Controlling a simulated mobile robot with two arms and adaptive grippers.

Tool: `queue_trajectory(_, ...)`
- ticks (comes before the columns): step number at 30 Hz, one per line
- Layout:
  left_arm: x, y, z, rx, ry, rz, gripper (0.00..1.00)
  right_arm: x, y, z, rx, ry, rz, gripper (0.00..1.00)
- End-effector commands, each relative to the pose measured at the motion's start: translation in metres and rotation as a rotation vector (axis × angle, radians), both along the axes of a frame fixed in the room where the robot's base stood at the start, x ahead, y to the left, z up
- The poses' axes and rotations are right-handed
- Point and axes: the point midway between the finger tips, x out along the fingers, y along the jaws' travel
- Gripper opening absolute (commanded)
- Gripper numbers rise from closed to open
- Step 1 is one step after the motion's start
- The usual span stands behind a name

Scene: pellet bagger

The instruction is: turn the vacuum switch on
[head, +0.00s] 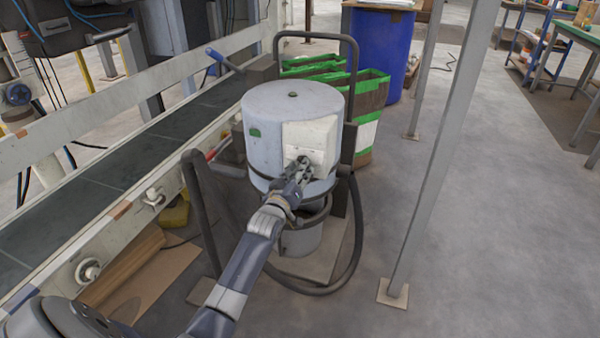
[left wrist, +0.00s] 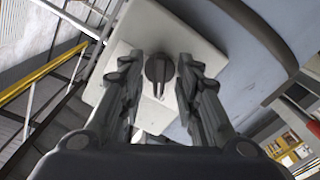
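The vacuum (head: 268,112) is a pale grey-blue drum on a wheeled frame in the middle of the head view. A white switch box (head: 312,139) sits on its side. In the left wrist view the vacuum switch (left wrist: 159,69), a dark round knob, shows on the white plate (left wrist: 190,45). My left gripper (head: 299,168) is at the front of the switch box. In the left wrist view its two fingers (left wrist: 160,88) are apart, one on each side of the knob, with gaps between. The knob is hidden by the gripper in the head view. My right gripper is not in view.
A conveyor (head: 120,150) runs along the left. A black hose (head: 352,255) loops beside the vacuum. A grey post (head: 440,150) stands to the right. Green-and-brown bags (head: 368,95) and a blue barrel (head: 382,50) stand behind.

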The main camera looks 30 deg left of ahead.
Motion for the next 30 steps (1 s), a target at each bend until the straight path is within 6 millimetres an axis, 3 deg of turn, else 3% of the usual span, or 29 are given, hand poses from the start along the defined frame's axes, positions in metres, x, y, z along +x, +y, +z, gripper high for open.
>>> queue_trajectory(13,0.009,0.0027,0.0004,0.001,0.0,0.0,0.31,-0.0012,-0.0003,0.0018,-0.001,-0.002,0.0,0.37)
queue_trajectory(17,0.0089,0.0026,0.0003,0.001,0.0,0.0,0.01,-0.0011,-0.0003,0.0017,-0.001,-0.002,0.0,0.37)
queue_trajectory(30,0.0087,0.0028,0.0011,0.032,0.008,0.001,0.0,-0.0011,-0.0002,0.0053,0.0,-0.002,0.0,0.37)
